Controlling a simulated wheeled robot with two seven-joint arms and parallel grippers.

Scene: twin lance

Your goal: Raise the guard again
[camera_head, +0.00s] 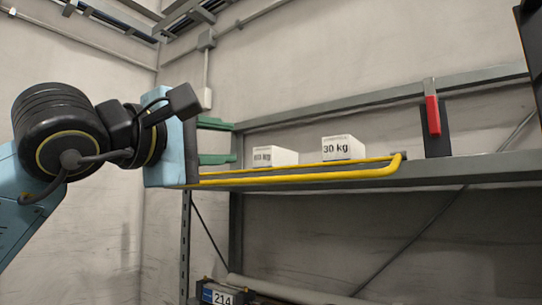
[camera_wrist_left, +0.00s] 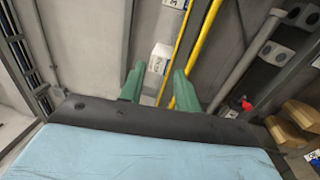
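The guard is a yellow tubular rail (camera_head: 300,174) lying nearly level along the front edge of the shelf, its right end bent in toward a small bracket. In the left wrist view the yellow rail (camera_wrist_left: 203,40) runs as two bars from the top down toward the fingers. My left gripper (camera_head: 233,142) is open, its two green fingers apart, at the left end of the shelf and above the rail. In the left wrist view the gripper (camera_wrist_left: 160,76) shows nothing clamped; I cannot tell if the right finger touches the rail. My right gripper is not in view.
Two white boxes, one marked 30 kg (camera_head: 343,148) and another (camera_head: 272,157), stand on the grey shelf (camera_head: 470,168) behind the rail. A red handle (camera_head: 433,116) sits on a dark plate at right. A device labelled 214 (camera_head: 220,296) is below.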

